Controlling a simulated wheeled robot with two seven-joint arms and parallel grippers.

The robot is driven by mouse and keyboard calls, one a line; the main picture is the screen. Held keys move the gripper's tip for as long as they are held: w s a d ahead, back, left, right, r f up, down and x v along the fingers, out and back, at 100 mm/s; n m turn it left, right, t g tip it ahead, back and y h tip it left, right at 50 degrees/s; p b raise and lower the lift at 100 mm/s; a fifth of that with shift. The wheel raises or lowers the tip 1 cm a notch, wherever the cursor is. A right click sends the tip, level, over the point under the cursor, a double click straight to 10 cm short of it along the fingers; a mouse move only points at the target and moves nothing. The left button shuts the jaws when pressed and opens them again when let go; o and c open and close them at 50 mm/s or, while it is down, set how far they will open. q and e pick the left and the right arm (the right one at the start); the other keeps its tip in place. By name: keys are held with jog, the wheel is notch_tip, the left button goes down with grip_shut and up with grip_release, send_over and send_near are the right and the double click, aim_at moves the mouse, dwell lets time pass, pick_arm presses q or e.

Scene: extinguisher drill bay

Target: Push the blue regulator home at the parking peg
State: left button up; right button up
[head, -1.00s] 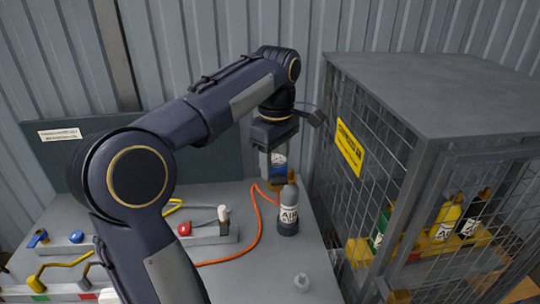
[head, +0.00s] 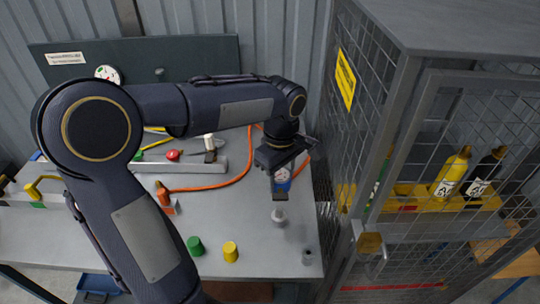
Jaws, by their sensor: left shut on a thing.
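The blue regulator (head: 283,185), with a white gauge face, hangs below the wrist of my left gripper (head: 281,192), which is shut on it. Most of its body is hidden by the fingers. A short pale grey fitting (head: 279,214) stands on the bench just below it in the picture. A second short grey post (head: 308,257) stands nearer, at the bench's right front. I cannot tell which of these is the parking peg. The regulator appears above the first one, and contact cannot be made out. My right gripper is not in view.
An orange hose (head: 220,185) curves over the bench (head: 225,215). Green (head: 195,246) and yellow (head: 231,252) caps stand at the front. A mesh cage (head: 425,250) with bottles closes off the right side. A grey rail (head: 190,166) with a red knob lies behind.

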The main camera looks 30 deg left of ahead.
pick_arm(q)
jog(key=shift+d+f, duration=0.15)
jog(key=shift+f, duration=0.25)
jog(key=shift+f+b, duration=1.65)
jog(key=shift+b, duration=0.05)
jog(key=shift+f, duration=0.25)
jog(key=shift+f, duration=0.25)
jog(key=shift+f+b, duration=0.85)
jog(key=shift+f+b, duration=0.5)
jog(key=shift+f, duration=0.4)
dwell(0.8)
